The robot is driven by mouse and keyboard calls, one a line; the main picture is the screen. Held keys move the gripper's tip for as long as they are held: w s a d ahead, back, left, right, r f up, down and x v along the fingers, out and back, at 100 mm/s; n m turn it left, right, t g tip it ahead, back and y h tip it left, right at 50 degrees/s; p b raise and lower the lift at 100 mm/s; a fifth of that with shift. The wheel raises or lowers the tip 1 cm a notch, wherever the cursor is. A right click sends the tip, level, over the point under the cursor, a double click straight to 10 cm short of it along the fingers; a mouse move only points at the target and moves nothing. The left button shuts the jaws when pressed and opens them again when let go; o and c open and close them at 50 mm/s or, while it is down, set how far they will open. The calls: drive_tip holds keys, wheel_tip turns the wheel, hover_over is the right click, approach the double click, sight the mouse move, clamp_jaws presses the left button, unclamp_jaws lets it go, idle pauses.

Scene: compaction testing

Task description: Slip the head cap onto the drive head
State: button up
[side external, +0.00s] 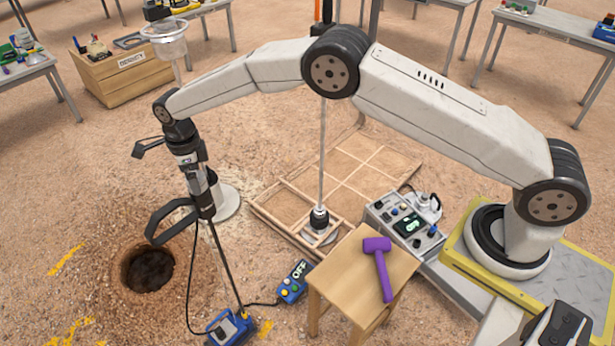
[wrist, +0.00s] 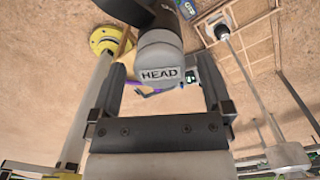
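A grey cylinder (wrist: 160,72) labelled HEAD shows in the wrist view, between the two fingers of my gripper (wrist: 163,68). A gap shows on each side, so the fingers stand open and apart from it. Black parts (wrist: 128,10) adjoin its far end. I cannot tell whether this labelled piece is the head cap or the drive head itself. In the side view the dark fingers of my gripper (side external: 168,222) are near the hole, beside a thin dark rod (side external: 228,268). The cap cannot be made out separately there.
An open hole (side external: 149,269) lies at the left. A blue box (side external: 232,328) with a cable is at the rod's foot. A purple mallet (side external: 381,262) lies on a wooden stool (side external: 352,268). A control box (side external: 404,224) and a wooden frame (side external: 288,205) stand nearby.

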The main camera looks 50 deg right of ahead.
sight(199, 175)
drive_tip(key=shift+r, duration=0.15)
drive_tip(key=shift+r, duration=2.35)
wheel_tip(199, 175, up, 8)
drive_tip(key=shift+d, duration=0.1)
drive_tip(key=s+d+f+n+t, duration=0.1)
drive_tip(key=s+d+f+n, duration=0.1)
drive_tip(key=s+d+n, duration=0.8)
drive_tip(key=s+d+f+n+t, duration=0.1)
drive_tip(key=s+d+n, duration=0.9)
drive_tip(key=s, duration=1)
drive_tip(key=f+n, duration=0.1)
drive_tip(key=n, duration=0.3)
drive_tip(key=shift+d+f+t, duration=0.15)
drive_tip(key=shift+f+t, duration=0.05)
drive_tip(key=shift+t, duration=0.1)
